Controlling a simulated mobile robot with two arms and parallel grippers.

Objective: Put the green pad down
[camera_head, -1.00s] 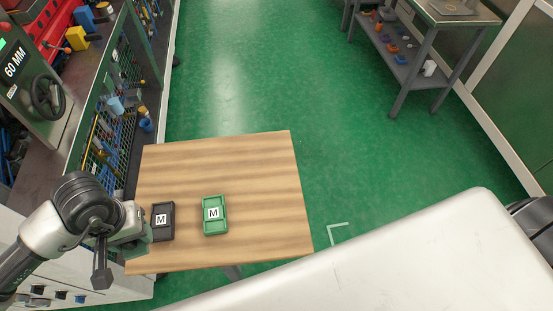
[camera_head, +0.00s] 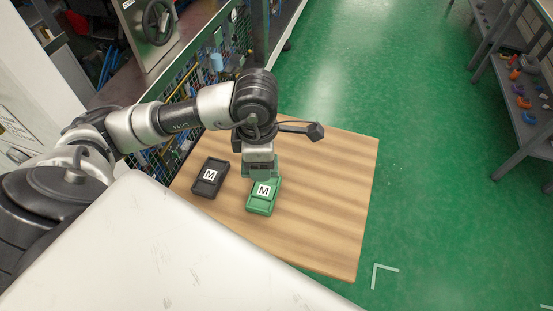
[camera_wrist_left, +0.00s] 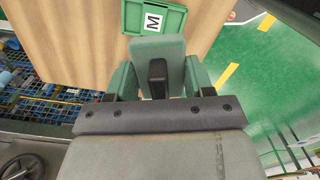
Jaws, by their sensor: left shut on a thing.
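The green pad (camera_wrist_left: 172,46) is a flat grey-green block between the two fingers of my left gripper (camera_wrist_left: 160,82) in the left wrist view. My left gripper is shut on it. In the head view this gripper (camera_head: 259,170) hangs over the far end of a green tray (camera_head: 262,207) with a white M label. The pad is hard to tell from the fingers there. I cannot tell whether the pad touches the tray. A black tray (camera_head: 207,188) with an M label lies just left of it. My right gripper is not in view.
Both trays lie on a wooden table (camera_head: 325,215), whose right and front parts are clear. A mesh panel with tools (camera_head: 213,60) stands behind on the left. A grey shelf unit (camera_head: 520,110) is at the far right, across the green floor.

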